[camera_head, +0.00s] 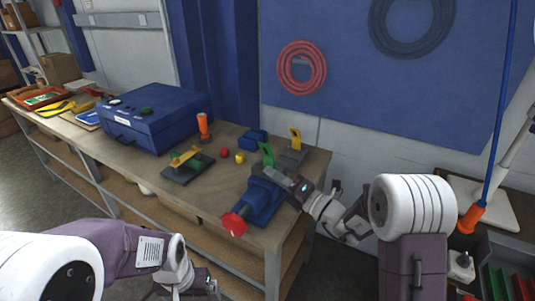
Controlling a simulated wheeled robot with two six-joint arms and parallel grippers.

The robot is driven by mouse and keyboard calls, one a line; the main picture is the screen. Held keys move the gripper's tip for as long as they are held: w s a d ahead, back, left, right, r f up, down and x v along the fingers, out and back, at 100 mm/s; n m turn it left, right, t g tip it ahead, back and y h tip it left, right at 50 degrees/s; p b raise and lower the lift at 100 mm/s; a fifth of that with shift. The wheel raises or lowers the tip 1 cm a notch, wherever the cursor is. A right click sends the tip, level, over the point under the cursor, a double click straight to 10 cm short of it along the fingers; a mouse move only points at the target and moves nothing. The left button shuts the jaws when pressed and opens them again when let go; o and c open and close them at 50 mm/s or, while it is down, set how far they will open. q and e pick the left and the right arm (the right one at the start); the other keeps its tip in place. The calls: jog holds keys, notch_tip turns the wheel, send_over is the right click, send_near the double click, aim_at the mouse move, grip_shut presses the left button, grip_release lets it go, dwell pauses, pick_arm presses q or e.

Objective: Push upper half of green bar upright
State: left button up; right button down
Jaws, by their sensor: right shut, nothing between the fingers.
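A green bar (267,154) stands on the bench, tilted, just behind the blue vise. Its lower part is hidden behind my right gripper and the vise. My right gripper (270,172) reaches in from the right over the vise, with its shut, empty fingertips close to the lower visible part of the bar. I cannot tell whether they touch it. My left gripper (208,284) is at the bottom edge, in front of the bench and far from the bar; its fingers are not clear.
The blue vise (262,201) with a red knob (233,224) fills the bench's near right corner. A yellow bar on a grey base (291,156), a yellow-topped dark fixture (188,164), an orange-topped item (204,126) and a blue case (150,112) stand around.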

aim_at(270, 147)
jog(key=w+a+r+p, duration=0.1)
jog(key=w+r+p, duration=0.1)
jog(key=w, duration=0.4)
jog(key=shift+a, duration=0.3)
jog(key=shift+w+r, duration=0.1)
jog(key=m+p, duration=0.1)
jog(key=r+m+p, duration=0.1)
jog(key=p, duration=0.1)
jog(key=w+r+m+p, duration=0.1)
jog(key=p, duration=0.1)
jog(key=shift+d+r+h, duration=0.1)
jog(key=shift+d+h, duration=0.2)
jog(key=shift+d, duration=0.05)
jog(key=shift+w+d+m+p, duration=0.1)
jog(key=shift+w+m+p, duration=0.1)
jog(key=shift+m+p, duration=0.3)
jog(key=shift+w+d+f, duration=0.2)
jog(key=shift+w+f, duration=0.05)
jog(key=shift+w, duration=0.1)
jog(key=shift+s+f, duration=0.1)
